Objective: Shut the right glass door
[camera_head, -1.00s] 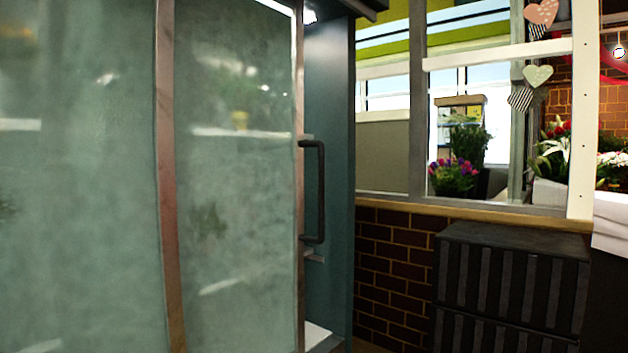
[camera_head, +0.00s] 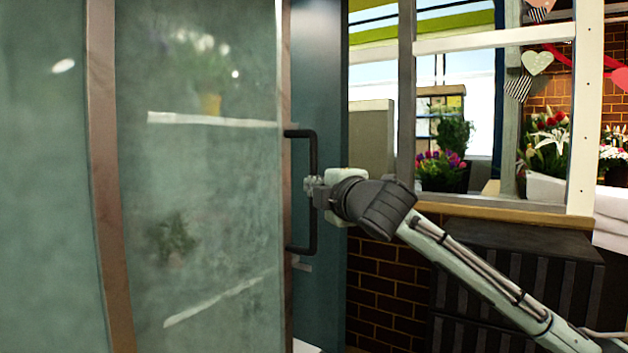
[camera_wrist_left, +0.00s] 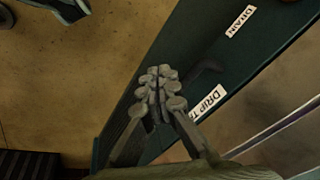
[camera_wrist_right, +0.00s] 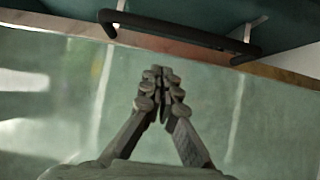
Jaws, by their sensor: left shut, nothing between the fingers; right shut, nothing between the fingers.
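The right glass door (camera_head: 215,230) is a frosted pane with a copper-brown frame. A dark bar handle (camera_head: 314,232) stands upright near its right edge. A strip of cabinet inside shows past that edge, so the door looks partly open. My right gripper (camera_head: 311,186) is shut and empty, at mid-height by the handle. In the right wrist view the shut fingers (camera_wrist_right: 160,82) point at the pane, with the handle (camera_wrist_right: 180,32) beyond their tips; I see no grip on it. My left gripper (camera_wrist_left: 160,82) is shut and empty, in its wrist view only.
Another frosted pane (camera_head: 45,200) lies left of the frame. A brick wall (camera_head: 385,290), dark crates (camera_head: 530,265) and a window ledge with flowers (camera_head: 440,170) are at the right. Below my left gripper is a teal panel with a "DRAIN" label (camera_wrist_left: 241,21).

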